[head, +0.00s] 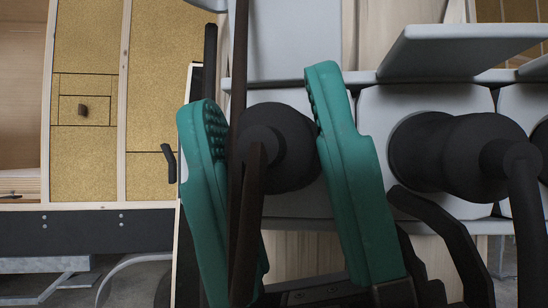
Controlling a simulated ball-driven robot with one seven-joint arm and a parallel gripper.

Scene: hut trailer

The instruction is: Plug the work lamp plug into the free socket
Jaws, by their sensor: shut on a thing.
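My gripper (262,112) has two teal ridged fingers, one on each side of the round black work lamp plug (288,130). It is shut on the plug. The plug's back end faces me, and a dark brown cable (250,215) hangs down from it. The plug is in front of a light grey socket in the panel, with a raised grey lid (285,50) above it. The plug and fingers hide most of that socket's face, so I cannot tell whether the pins are in it or apart from it.
To the right, another black plug (455,152) sits in a grey socket (372,108) under a raised lid (455,48), its thick cable (528,230) bending down. A further socket is cut off at the right edge. Yellowish wooden panels (88,95) stand at left.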

